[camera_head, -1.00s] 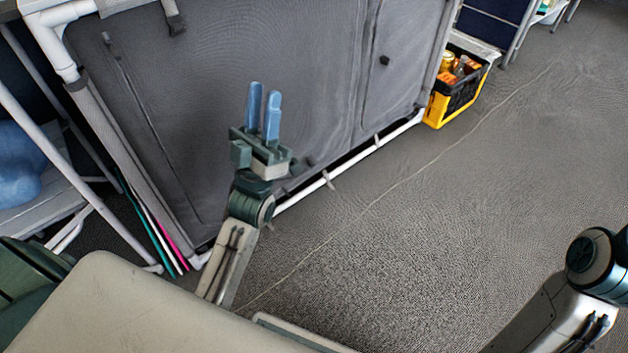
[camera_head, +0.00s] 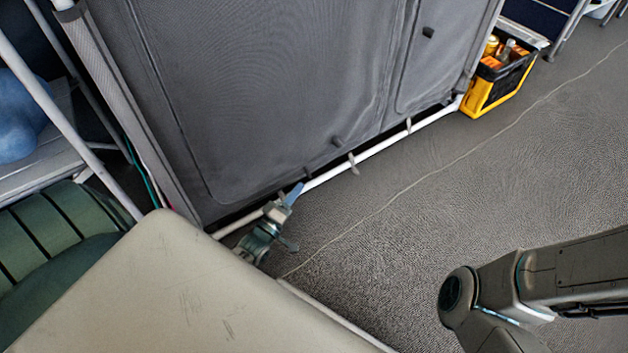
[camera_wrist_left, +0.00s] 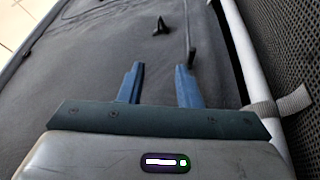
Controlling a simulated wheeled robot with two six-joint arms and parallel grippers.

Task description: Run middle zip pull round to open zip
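The grey fabric cabinet front (camera_head: 270,90) has zipped panels. A dark zip pull (camera_head: 337,141) hangs near its lower edge, and another pull (camera_head: 428,32) sits on the right panel. I cannot tell for certain which is the middle one. My left gripper (camera_head: 297,190) is low at the bottom edge, left of and below the lower pull. In the left wrist view it (camera_wrist_left: 160,82) is open, fingers toward the fabric. A dark pull (camera_wrist_left: 190,58) shows just beyond its right fingertip, at the end of a zip line; another pull (camera_wrist_left: 160,25) lies farther off. My right gripper is out of view.
A white frame bar (camera_head: 390,140) runs along the cabinet's bottom, with a strap (camera_head: 352,162) on it. A yellow and black crate (camera_head: 490,90) stands at the right end. White poles and a shelf are at left. The grey floor in front is clear.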

